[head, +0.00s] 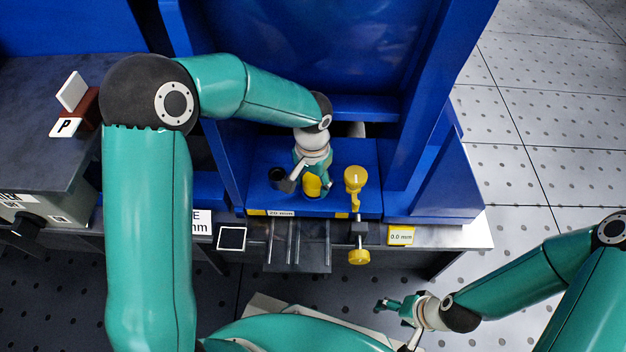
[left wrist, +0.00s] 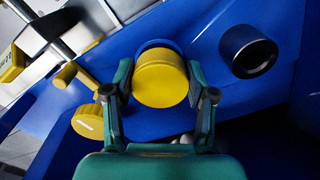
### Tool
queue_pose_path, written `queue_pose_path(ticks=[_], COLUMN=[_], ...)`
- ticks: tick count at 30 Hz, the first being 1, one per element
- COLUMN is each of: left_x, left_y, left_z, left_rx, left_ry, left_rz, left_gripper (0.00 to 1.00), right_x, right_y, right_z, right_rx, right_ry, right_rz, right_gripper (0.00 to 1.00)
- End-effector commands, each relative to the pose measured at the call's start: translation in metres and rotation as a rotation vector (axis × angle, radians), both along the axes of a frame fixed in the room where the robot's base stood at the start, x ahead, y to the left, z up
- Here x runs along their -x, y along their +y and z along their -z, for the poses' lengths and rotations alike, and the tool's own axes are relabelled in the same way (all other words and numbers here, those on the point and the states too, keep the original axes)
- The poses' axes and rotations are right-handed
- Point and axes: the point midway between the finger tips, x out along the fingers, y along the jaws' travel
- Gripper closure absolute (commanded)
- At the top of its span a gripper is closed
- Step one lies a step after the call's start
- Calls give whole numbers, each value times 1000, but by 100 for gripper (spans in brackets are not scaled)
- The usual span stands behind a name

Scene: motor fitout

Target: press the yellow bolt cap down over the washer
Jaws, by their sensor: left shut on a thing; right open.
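The yellow bolt cap (head: 313,187) is at the front of the blue fixture, between the fingers of my left gripper (head: 307,189). In the left wrist view the cap (left wrist: 160,80) shows its round yellow face, with both fingertips of my left gripper (left wrist: 161,92) shut on its sides. A blue round rim shows just behind the cap. The washer is not visible; whether the cap touches anything beneath it cannot be told. My right gripper (head: 391,304) is open and empty, low in the head view, away from the fixture.
A black hollow cylinder (head: 278,177) stands left of the cap. A yellow-topped part (head: 354,180) stands to its right, with a yellow knob (head: 358,257) at the front edge. Tall blue walls rise behind. A label reading 0.0 mm (head: 401,236) lies on the ledge.

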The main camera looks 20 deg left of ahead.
Motion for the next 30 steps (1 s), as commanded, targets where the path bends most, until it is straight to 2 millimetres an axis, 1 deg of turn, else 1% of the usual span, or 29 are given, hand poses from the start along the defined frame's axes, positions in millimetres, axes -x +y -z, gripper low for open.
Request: queue_pose_path(ticks=[4,5,9,10,19,22,26,30], left_x=[0,0,0,0,0,-1,-1,-2], left_y=[0,0,0,0,0,0,0,0], left_z=[5,4,4,4,3,-1,-14,-40], left_rx=[0,0,0,0,0,0,-1,1], left_ry=[0,0,0,0,0,-2,-4,-6], left_rz=[0,0,0,0,0,0,1,-1], left_gripper=[68,41,18,15,15,15,15,15], right_x=[0,0,0,0,0,0,0,0], right_y=[0,0,0,0,0,0,0,0], right_z=[4,3,3,3,2,2,2,2], right_rx=[0,0,0,0,0,0,0,0], right_ry=[0,0,0,0,0,0,0,0], right_rz=[0,0,0,0,0,0,0,0], right_gripper=[30,30,30,30,30,30,30,30])
